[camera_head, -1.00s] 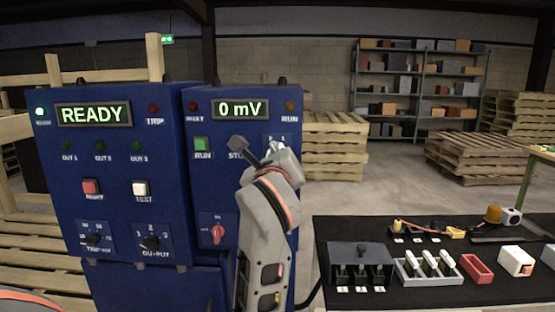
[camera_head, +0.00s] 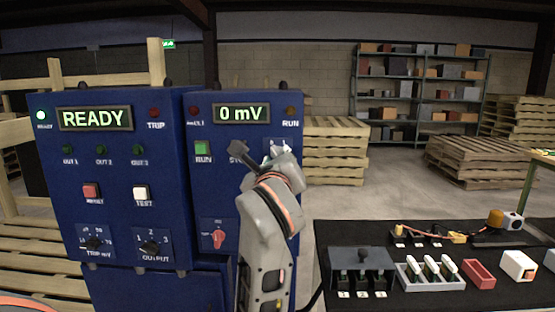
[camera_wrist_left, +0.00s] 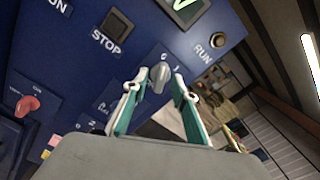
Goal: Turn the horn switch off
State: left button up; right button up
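A grey rotary knob (camera_wrist_left: 160,76) sits on a plate marked 0 and 1 on the blue control cabinet (camera_head: 262,185). No horn label is readable beside it. My left gripper (camera_wrist_left: 156,93) is open, with one pale, green-backed finger on each side of the knob. I cannot tell whether either finger touches it. In the head view my left gripper (camera_head: 281,150) is at the cabinet's upper right, and its wrist hides part of the panel. The right gripper is not in view.
A red knob (camera_head: 218,239) sits lower on the same cabinet, with the green RUN button (camera_head: 202,147) above it. The black STOP button (camera_wrist_left: 117,25) is close to the fingers. A black-topped table (camera_head: 400,303) with several parts stands at right.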

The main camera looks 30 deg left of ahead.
pick_arm(q)
jog(key=v, duration=0.7)
jog(key=shift+s, duration=0.15)
